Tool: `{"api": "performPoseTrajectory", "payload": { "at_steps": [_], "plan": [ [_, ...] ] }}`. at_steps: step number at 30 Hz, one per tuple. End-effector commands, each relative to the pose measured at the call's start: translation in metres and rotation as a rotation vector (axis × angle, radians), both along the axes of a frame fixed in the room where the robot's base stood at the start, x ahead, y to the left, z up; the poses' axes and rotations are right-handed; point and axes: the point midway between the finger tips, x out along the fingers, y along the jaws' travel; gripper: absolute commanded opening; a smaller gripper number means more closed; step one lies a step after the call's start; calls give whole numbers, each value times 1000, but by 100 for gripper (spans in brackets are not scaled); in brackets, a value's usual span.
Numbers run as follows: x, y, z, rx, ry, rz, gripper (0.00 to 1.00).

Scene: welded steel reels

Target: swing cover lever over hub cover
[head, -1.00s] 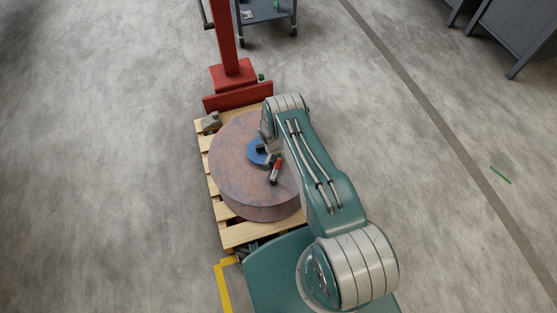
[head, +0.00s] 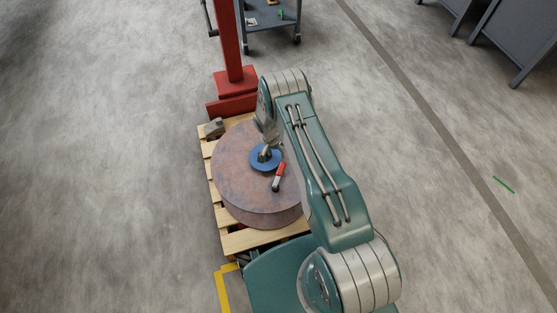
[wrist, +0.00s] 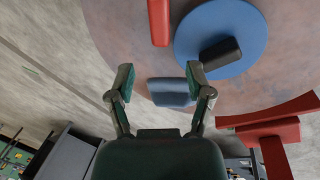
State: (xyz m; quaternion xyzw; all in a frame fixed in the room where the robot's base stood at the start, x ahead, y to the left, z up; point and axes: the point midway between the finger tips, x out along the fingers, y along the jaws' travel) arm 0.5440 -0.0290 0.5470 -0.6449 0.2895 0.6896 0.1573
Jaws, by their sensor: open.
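The hub cover (head: 258,164) is a blue disc at the middle of the rusty brown reel (head: 235,183). In the wrist view the cover (wrist: 252,33) bears a dark block (wrist: 220,54). The cover lever (head: 280,171) has a red grip and a dark lower end, and stands beside the cover at its lower right in the head view. Its red grip (wrist: 159,22) is left of the cover in the wrist view, apart from it. My gripper (wrist: 162,78) is open, with nothing held. A blue-grey block (wrist: 170,92) shows between its fingers; I cannot tell what it is.
The reel lies on a wooden pallet (head: 247,240), with a grey block (head: 214,128) at its far left corner. A red post (head: 229,50) stands behind. A grey cart (head: 270,17) is farther back. Floor on the left is clear.

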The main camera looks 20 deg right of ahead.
Motion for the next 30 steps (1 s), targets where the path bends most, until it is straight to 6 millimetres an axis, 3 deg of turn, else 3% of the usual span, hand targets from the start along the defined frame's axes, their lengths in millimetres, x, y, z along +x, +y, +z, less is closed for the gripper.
{"api": "performPoseTrajectory", "payload": {
  "at_steps": [4,13,17,18,30],
  "plan": [
    [1,2,14,-1,1,1,67],
    [2,3,16,0,2,1,67],
    [-2,0,15,9,9,-20,9],
    [-5,-3,13,19,15,-40,0],
    [-58,-30,-3,242,115,-433,0]
  ]
}}
